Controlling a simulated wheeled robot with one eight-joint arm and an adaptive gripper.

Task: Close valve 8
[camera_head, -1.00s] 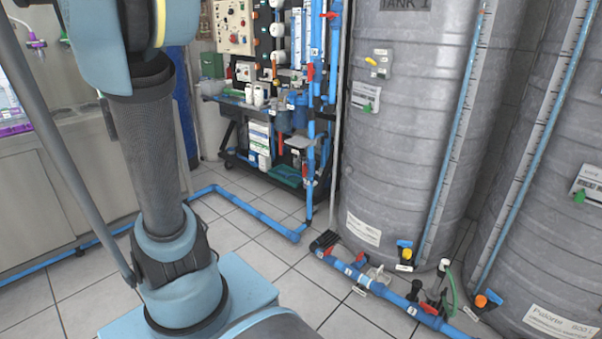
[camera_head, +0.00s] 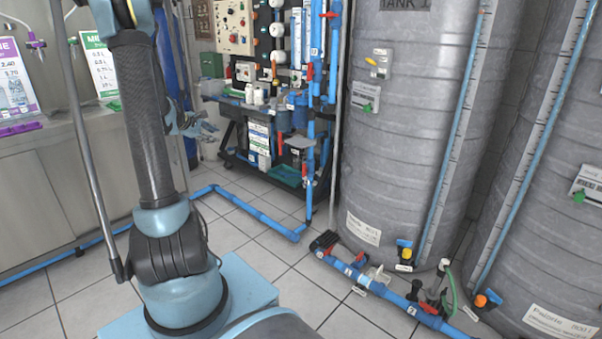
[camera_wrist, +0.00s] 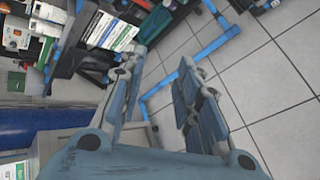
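Several valves show in the head view, but their numbers are too small to read surely, so I cannot tell which is valve 8. One red-handled valve (camera_head: 310,72) is on the rack's upright blue pipe. Another red-handled valve (camera_head: 429,308) is on the floor pipe by the tanks. My gripper (camera_wrist: 163,60) is open and empty in the wrist view, its two fingers apart, above the floor. In the head view it shows small and partly hidden behind my arm (camera_head: 190,120), left of the rack and well apart from the valves.
The osmosis rack (camera_head: 240,135) stands at the back with bottles and panels. A blue pipe (camera_head: 250,212) runs along the tiled floor. Grey tanks (camera_head: 410,120) fill the right side. A metal counter (camera_head: 70,170) stands at left. Open floor lies between.

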